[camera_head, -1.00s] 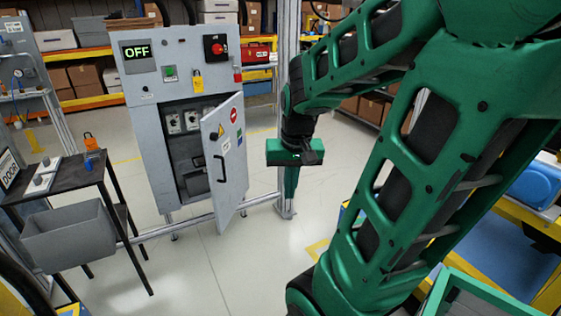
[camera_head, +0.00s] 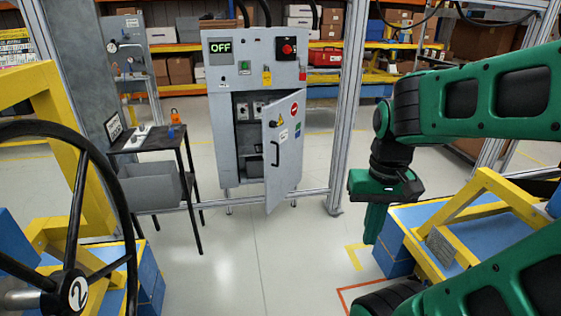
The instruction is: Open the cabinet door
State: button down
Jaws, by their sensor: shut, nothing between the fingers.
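The grey cabinet (camera_head: 227,134) stands behind a low metal rail, with an "OFF" display, a red rotary switch and a yellow padlock on its upper panel. Its door (camera_head: 287,150) is hinged on the right and stands partly open, with dark inside space and some switch units showing. The black door handle (camera_head: 275,153) is on the door's left side. My gripper (camera_head: 375,222) points down to the right of the cabinet and nearer to me, well apart from the door. It looks shut and holds nothing.
A small black table (camera_head: 150,140) with a grey bin (camera_head: 152,190) stands left of the cabinet. A black handwheel (camera_head: 75,240) is at the near left. A blue and yellow stand (camera_head: 420,225) is close to my gripper. The floor (camera_head: 250,260) before the cabinet is clear.

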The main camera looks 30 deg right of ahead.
aim_at(283, 146)
jog(key=z, duration=0.45)
jog(key=i, duration=1.65)
jog(key=u, duration=0.35)
